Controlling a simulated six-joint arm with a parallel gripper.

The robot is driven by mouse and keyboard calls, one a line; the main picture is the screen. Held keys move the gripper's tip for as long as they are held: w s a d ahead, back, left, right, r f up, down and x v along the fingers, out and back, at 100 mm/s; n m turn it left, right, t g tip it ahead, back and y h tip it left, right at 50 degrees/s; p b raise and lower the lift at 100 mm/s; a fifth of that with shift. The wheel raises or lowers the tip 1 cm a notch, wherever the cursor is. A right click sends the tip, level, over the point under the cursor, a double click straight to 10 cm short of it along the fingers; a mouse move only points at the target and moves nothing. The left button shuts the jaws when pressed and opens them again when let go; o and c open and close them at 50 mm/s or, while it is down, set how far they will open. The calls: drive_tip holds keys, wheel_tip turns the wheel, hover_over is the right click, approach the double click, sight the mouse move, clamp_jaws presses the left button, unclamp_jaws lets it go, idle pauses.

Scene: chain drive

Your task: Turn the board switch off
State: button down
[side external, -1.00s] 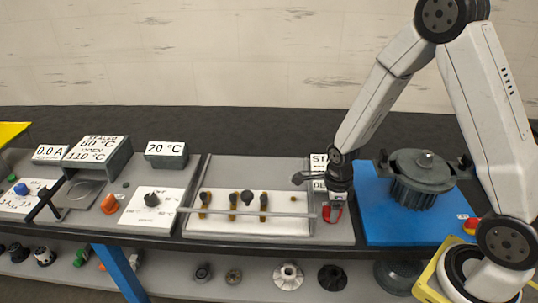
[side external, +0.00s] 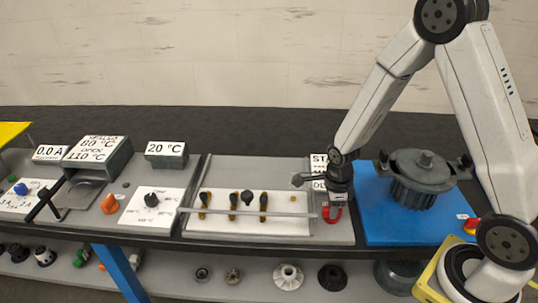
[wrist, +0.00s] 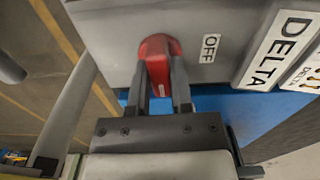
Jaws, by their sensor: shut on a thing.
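The red board switch handle (wrist: 157,55) sits on a light grey panel in the wrist view, with an "OFF" label (wrist: 208,48) just right of it. The handle points down in that picture, toward my gripper, not at the label. My gripper (wrist: 160,88) has one finger on each side of the handle and is shut on it. In the side view the red handle (side external: 333,214) shows at the front right of the grey board, below my gripper (side external: 338,196). The fingertips' contact is partly hidden there.
A "DELTA" plate (wrist: 279,47) lies beyond the "OFF" label. A blue mat (side external: 384,222) with a dark motor (side external: 418,180) is right of the board. A clear bar (side external: 250,213) crosses before several dark-handled parts on the board.

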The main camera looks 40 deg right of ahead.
drive_tip(key=n, duration=1.7)
drive_tip(key=shift+n, duration=0.3)
idle(0.4)
drive_tip(key=c, duration=0.5)
unclamp_jaws()
drive_tip(key=shift+r, duration=0.15)
